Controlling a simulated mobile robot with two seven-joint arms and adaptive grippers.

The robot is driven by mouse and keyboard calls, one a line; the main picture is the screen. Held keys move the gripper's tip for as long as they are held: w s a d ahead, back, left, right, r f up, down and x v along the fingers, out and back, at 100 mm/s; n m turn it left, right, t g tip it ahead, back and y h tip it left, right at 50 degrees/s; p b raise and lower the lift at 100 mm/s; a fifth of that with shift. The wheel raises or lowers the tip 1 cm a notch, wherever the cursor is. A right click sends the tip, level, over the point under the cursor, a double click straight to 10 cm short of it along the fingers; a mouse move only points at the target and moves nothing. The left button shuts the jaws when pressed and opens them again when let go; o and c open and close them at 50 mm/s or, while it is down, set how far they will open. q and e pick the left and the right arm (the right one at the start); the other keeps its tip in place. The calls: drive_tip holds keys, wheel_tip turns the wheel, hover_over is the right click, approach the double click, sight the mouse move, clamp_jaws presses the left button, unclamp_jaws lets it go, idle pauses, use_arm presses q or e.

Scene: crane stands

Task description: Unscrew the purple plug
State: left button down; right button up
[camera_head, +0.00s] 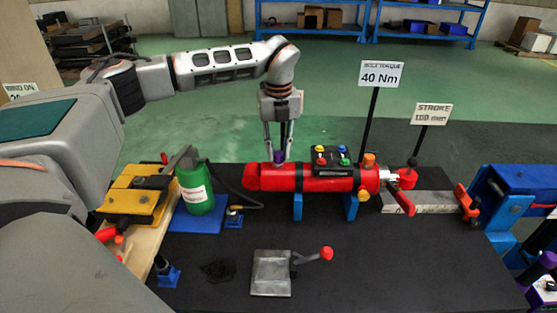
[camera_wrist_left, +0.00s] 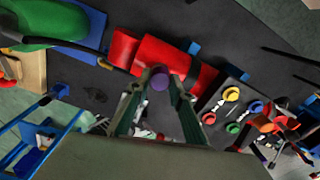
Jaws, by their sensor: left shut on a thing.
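The purple plug (camera_head: 279,157) sits at the top of the red cylinder (camera_head: 263,178), towards its left end. My left gripper (camera_head: 279,153) points straight down over it, with its fingers on either side of the plug. In the left wrist view the purple plug (camera_wrist_left: 160,82) shows between the two fingertips (camera_wrist_left: 162,78), and the gripper is shut on it. The red cylinder also shows in the wrist view (camera_wrist_left: 190,72) behind the fingers. Whether the plug's thread is still engaged is hidden. My right gripper is not in view.
The cylinder rests on blue supports (camera_head: 350,206) on the black table (camera_head: 220,290). A black block with coloured buttons (camera_head: 331,161) stands just right of the gripper. A green bottle (camera_head: 196,188) stands left. A grey plate with a red-knobbed lever (camera_head: 271,272) lies in front. Sign posts (camera_head: 370,122) rise behind.

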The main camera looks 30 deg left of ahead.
use_arm(q)
drive_tip(key=shift+r+p, duration=1.05)
drive_tip(key=shift+r, duration=1)
